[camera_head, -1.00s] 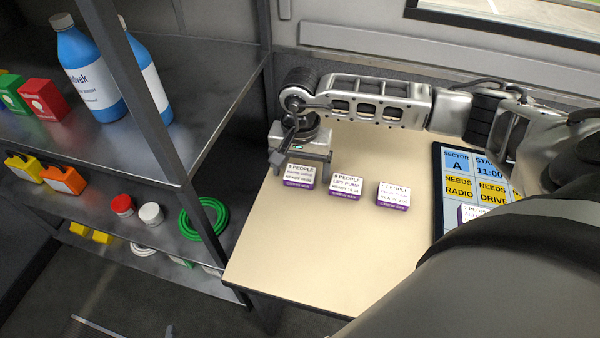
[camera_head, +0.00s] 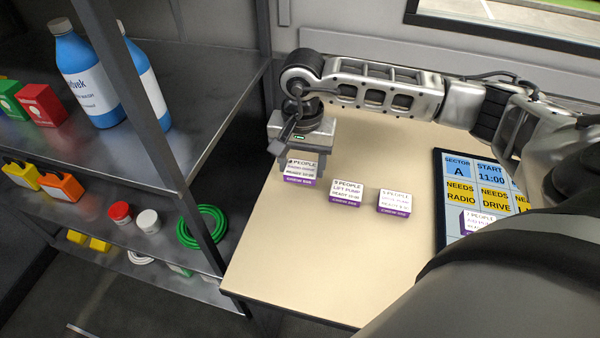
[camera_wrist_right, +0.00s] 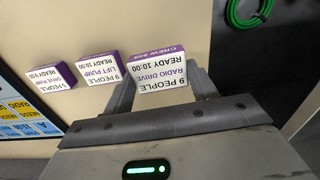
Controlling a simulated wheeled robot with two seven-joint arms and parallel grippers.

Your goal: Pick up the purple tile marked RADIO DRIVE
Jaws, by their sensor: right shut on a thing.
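The purple tile marked RADIO DRIVE (camera_head: 301,170), with a white face and a purple edge, is at the back left of the table. My right gripper (camera_head: 300,164) is shut on it, with one finger on each side. The right wrist view shows the tile (camera_wrist_right: 159,74) between the fingers (camera_wrist_right: 163,92), its print upside down and readable. It appears held a little above the table. My left gripper is in neither view.
The LIFT PUMP tile (camera_head: 346,193) and another purple tile (camera_head: 394,202) stand to the right. A status board (camera_head: 460,163) with a tile (camera_head: 478,220) on it lies farther right. The metal shelf (camera_head: 205,112) stands left. The table (camera_head: 310,255) is clear in front.

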